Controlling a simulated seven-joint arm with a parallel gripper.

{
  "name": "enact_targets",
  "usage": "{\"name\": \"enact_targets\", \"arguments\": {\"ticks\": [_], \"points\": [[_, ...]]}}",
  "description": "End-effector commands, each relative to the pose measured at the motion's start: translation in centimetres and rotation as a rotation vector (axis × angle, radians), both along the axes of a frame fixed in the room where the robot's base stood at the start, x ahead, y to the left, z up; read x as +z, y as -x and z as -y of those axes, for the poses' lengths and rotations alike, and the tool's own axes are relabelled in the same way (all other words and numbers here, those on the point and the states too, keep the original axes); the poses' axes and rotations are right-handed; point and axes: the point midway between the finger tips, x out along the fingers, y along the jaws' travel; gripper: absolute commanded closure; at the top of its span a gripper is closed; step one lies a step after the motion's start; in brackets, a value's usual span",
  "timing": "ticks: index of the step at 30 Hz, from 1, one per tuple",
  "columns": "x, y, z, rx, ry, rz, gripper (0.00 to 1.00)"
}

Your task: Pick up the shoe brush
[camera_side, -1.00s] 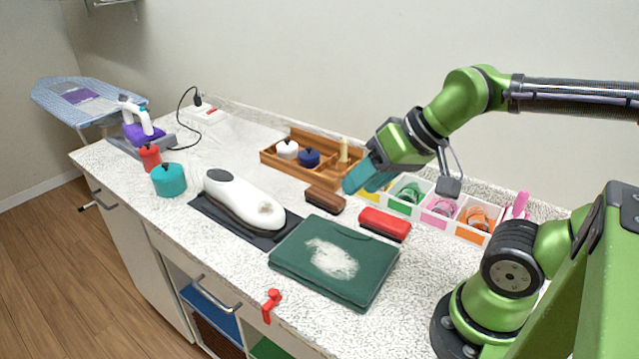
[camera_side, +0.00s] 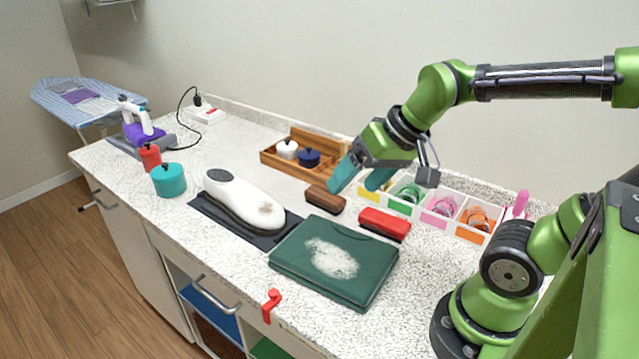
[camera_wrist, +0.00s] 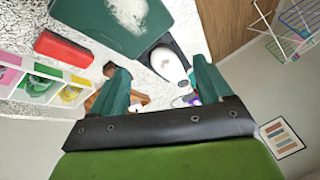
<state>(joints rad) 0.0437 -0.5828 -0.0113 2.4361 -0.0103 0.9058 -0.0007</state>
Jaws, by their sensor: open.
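A brown wooden brush (camera_side: 325,199), which looks like the shoe brush, lies on the white speckled counter between the wooden box and the green folded cloth. A red brush-like block (camera_side: 384,224) lies to its right and also shows in the wrist view (camera_wrist: 62,48). My gripper (camera_side: 354,187) is open and empty, above the counter just right of the brown brush, its fingers tilted down and left. In the wrist view my gripper (camera_wrist: 160,76) has its fingers spread wide, and a small part of the brown brush (camera_wrist: 108,68) shows beside the left finger.
The green folded cloth (camera_side: 300,271) with a white patch lies in front. A white shoe-shaped thing (camera_side: 240,199) rests on a dark mat at left. A wooden box (camera_side: 272,160) holding jars and a white bin row (camera_side: 462,239) stand behind.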

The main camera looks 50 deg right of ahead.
Motion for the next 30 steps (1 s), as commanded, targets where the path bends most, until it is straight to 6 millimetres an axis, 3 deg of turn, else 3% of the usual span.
{"name": "enact_targets", "arguments": {"ticks": [8,12,18,21,25,30], "points": [[-1.5,-8.8,6.1,0.002,0.066,-0.224,0.21],[-3.3,-13.0,10.0,0.056,0.115,-0.332,0.21],[-6.3,-17.6,15.5,0.177,0.181,-0.466,0.21],[-6.6,-19.1,17.1,0.252,0.214,-0.496,0.21],[-4.9,-19.7,17.5,0.34,0.246,-0.49,0.21],[-6.8,-19.4,17.2,0.374,0.242,-0.5,0.21]]}}
